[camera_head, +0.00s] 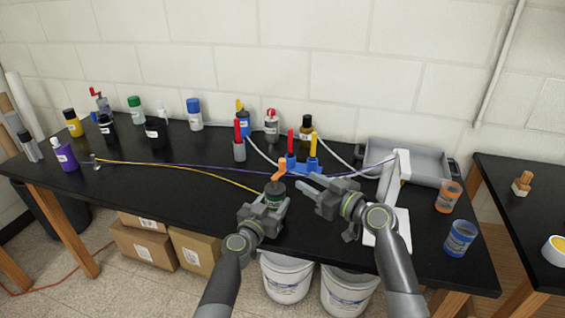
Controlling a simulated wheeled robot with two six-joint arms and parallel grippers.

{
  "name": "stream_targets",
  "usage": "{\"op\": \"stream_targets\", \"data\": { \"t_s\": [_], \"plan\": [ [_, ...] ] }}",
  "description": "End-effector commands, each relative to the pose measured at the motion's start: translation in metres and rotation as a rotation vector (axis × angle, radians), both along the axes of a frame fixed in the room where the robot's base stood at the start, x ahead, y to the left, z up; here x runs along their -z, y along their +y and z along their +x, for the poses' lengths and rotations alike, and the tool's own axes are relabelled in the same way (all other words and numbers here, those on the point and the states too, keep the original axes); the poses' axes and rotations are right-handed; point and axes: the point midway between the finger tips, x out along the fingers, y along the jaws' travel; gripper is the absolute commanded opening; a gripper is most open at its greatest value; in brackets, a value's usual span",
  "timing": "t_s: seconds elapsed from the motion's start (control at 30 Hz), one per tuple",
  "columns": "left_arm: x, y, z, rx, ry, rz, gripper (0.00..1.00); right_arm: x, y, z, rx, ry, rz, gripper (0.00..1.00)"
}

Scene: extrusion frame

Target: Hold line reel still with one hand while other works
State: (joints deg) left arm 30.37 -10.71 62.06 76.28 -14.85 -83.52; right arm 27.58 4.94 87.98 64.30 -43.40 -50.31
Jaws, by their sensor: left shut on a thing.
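The line reel (274,189) appears to be the small dark cylinder with an orange piece on top, upright near the table's front edge. My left gripper (271,203) is shut on it, and its jaws hide the lower part. A yellow line (205,171) runs from a small clamp (96,161) at the left to the reel. My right gripper (309,187) is just right of the reel, its fingers pointing left towards it. Whether these fingers are open or shut is unclear.
A purple line (210,168) crosses the table towards a white stand (400,166) at the right. A blue holder (297,166) with tools stands behind the grippers. Bottles line the back. A grey tray (430,170) and orange and blue cups (449,197) are at the right.

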Motion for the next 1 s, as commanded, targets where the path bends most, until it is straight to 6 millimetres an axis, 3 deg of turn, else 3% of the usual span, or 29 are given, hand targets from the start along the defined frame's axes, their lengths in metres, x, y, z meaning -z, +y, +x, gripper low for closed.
{"op": "stream_targets", "data": {
  "t_s": [0.27,1.0],
  "plan": [
    [0.0,0.0,0.0,0.0,0.001,0.0,0.26,-0.009,-0.002,-0.005,0.054,-0.023,0.024,0.37],
    [0.0,0.0,0.0,0.0,0.001,0.0,0.26,-0.009,0.062,0.072,0.051,-0.021,0.023,0.37]
  ]
}}
